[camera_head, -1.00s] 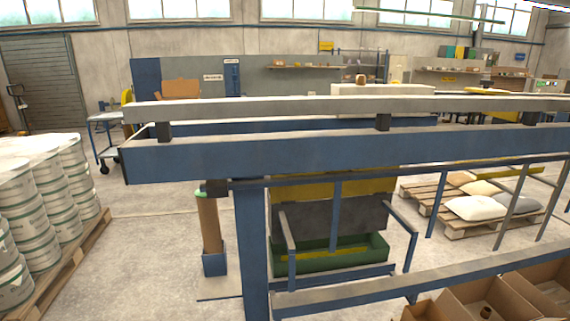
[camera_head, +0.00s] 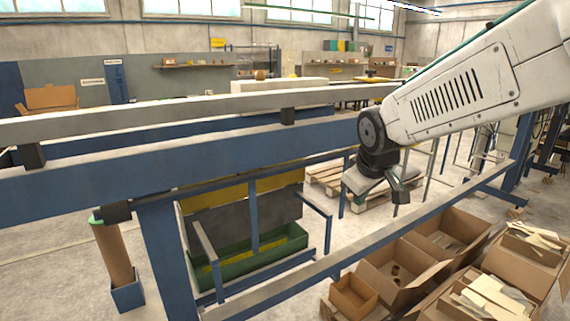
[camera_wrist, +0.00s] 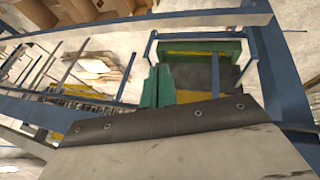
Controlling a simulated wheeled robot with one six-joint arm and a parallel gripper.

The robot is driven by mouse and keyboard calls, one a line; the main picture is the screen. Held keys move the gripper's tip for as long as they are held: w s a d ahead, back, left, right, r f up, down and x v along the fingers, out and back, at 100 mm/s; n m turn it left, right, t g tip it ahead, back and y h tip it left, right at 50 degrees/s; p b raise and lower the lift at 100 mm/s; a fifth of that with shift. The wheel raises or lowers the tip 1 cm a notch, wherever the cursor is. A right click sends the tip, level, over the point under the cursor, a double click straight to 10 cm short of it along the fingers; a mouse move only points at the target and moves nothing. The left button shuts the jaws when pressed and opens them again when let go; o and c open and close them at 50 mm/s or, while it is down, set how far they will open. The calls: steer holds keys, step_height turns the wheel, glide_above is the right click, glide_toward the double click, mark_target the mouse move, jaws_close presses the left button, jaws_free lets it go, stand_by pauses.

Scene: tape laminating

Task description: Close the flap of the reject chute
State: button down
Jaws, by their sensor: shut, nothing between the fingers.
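In the head view, a dark grey panel (camera_head: 225,226) hangs in the blue frame below a yellow panel (camera_head: 225,193). I take these as the reject chute, but cannot tell which is its flap. A green bin (camera_head: 255,258) sits below. In the wrist view, the grey panel (camera_wrist: 192,77) and green bin (camera_wrist: 205,46) show beyond the bolted dark edge. My gripper (camera_head: 382,200) is shut and empty, to the right of the chute and clear of it. Its fingertips are small and hard to separate in the head view.
A blue rail (camera_head: 200,165) runs across above the chute, and a lower rail (camera_head: 300,277) passes in front of it. Open cardboard boxes (camera_head: 445,235) stand at the lower right. A brown tube (camera_head: 113,255) stands at left.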

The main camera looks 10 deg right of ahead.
steer(key=w+d+f+n+t+y, duration=0.1)
steer(key=w+f+n+t, duration=0.3)
steer(key=w, duration=0.6)
steer(key=w+d+f+n, duration=0.1)
steer(key=w+f+n, duration=0.1)
steer(key=w+f, duration=0.65)
steer(key=w+d+f+n+t+y, duration=0.1)
steer(key=w+d+f+n+t, duration=0.15)
steer(key=w, duration=1.05)
steer(key=w+a+r+n+t+y, duration=0.1)
steer(key=w+a+n, duration=0.3)
steer(key=w, duration=0.5)
steer(key=w+a+r+n+t+y, duration=0.1)
steer(key=w+a+n+t+y, duration=0.3)
steer(key=w, duration=0.6)
steer(key=shift+w+a+r+n, duration=0.3)
steer(key=shift+a+r+n, duration=0.05)
steer(key=shift+a, duration=0.15)
steer(key=shift+t, duration=0.25)
